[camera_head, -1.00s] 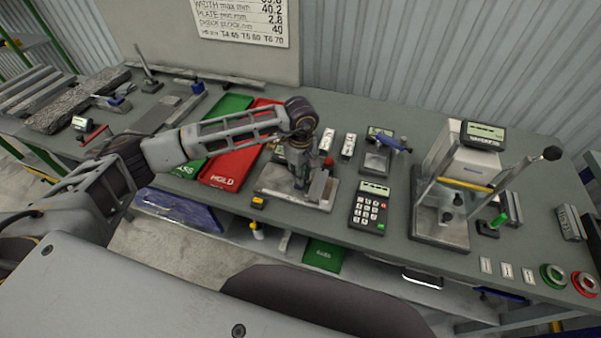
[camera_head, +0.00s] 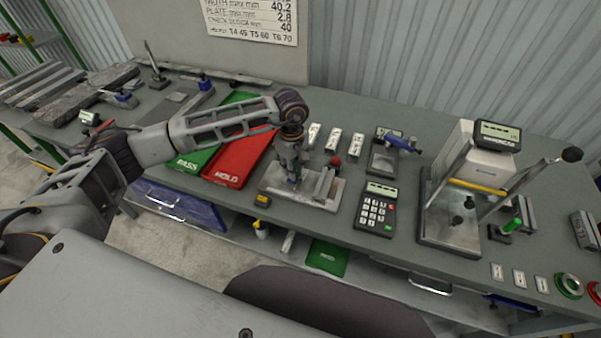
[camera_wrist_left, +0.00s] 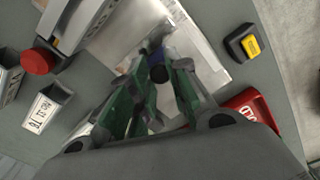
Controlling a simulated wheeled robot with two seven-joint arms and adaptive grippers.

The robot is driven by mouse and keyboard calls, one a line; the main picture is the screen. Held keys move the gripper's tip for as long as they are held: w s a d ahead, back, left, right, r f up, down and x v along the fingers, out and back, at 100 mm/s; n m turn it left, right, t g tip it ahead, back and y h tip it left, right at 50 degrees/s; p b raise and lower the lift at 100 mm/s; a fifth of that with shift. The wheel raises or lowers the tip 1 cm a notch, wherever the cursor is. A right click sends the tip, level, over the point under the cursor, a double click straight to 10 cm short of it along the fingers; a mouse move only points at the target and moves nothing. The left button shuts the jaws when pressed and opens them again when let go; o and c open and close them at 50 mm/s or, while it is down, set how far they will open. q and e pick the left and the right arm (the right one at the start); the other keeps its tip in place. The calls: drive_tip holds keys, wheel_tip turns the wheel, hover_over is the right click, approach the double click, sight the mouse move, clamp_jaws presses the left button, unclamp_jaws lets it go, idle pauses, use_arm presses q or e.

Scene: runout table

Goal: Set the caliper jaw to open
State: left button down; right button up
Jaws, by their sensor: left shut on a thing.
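The caliper fixture is a pale metal base plate (camera_head: 325,204) at the bench's front edge, with an upright grey metal block (camera_head: 324,183) on it. A red knob (camera_head: 335,161) shows behind the block. My left gripper (camera_head: 292,182) points down over the left part of the plate. In the left wrist view its green-padded fingers (camera_wrist_left: 158,75) close around a small dark blue piece (camera_wrist_left: 157,73) low over the plate (camera_wrist_left: 205,45). The fingers hide most of this piece, so I cannot tell its full shape. The block (camera_wrist_left: 85,22) stands apart from the fingers. My right gripper is out of view.
A red tray (camera_head: 236,160) and a green tray (camera_head: 193,160) lie left of the fixture. A keypad unit (camera_head: 377,209) stands to its right, and a small yellow-black box (camera_head: 262,200) sits at its front left. Labelled blocks (camera_head: 335,139) stand behind. A press-like stand (camera_head: 447,232) is farther right.

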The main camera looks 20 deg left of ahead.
use_arm(q)
drive_tip(key=shift+w+a+r+b, duration=0.15)
drive_tip(key=shift+a+b, duration=0.2)
drive_tip(key=shift+a, duration=0.7)
drive_tip(key=c, duration=1.7)
unclamp_jaws()
drive_tip(key=shift+o, duration=0.7)
drive_tip(key=shift+a, duration=0.15)
drive_tip(key=shift+r, duration=0.4)
wheel_tip(320, 180, up, 11)
